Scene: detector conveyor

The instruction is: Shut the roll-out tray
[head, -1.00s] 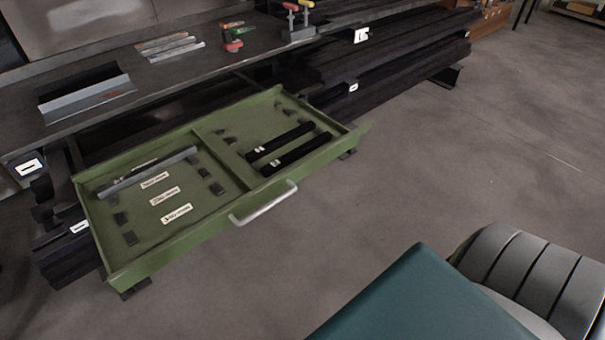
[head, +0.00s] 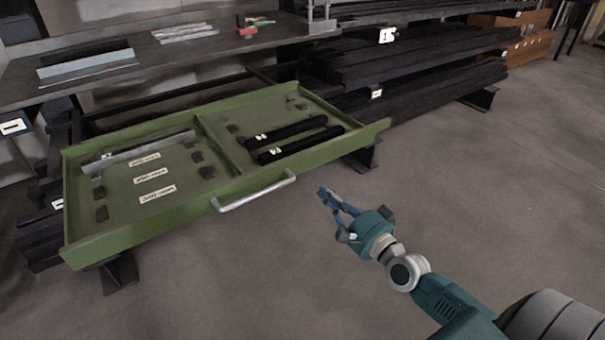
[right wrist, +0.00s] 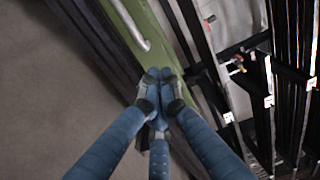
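The green roll-out tray (head: 140,229) stands pulled out from under the bench. A pale bar handle (head: 253,192) is on its front. A grey metal bar (head: 140,151) lies in its left part and two black bars (head: 300,137) lie in its right part. My right gripper (head: 325,194) is to the right of the handle, in front of the tray's right end, apart from the handle and empty. In the right wrist view its blue fingertips (right wrist: 158,75) are together, with the green tray edge (right wrist: 154,38) and handle (right wrist: 131,27) beyond them. My left gripper is not seen.
The dark workbench (head: 200,52) above the tray carries metal pieces and clamps. Racks of long dark bars (head: 430,62) stand to the right behind the tray. Dark supports (head: 120,272) show under the tray. The floor (head: 480,190) in front is clear.

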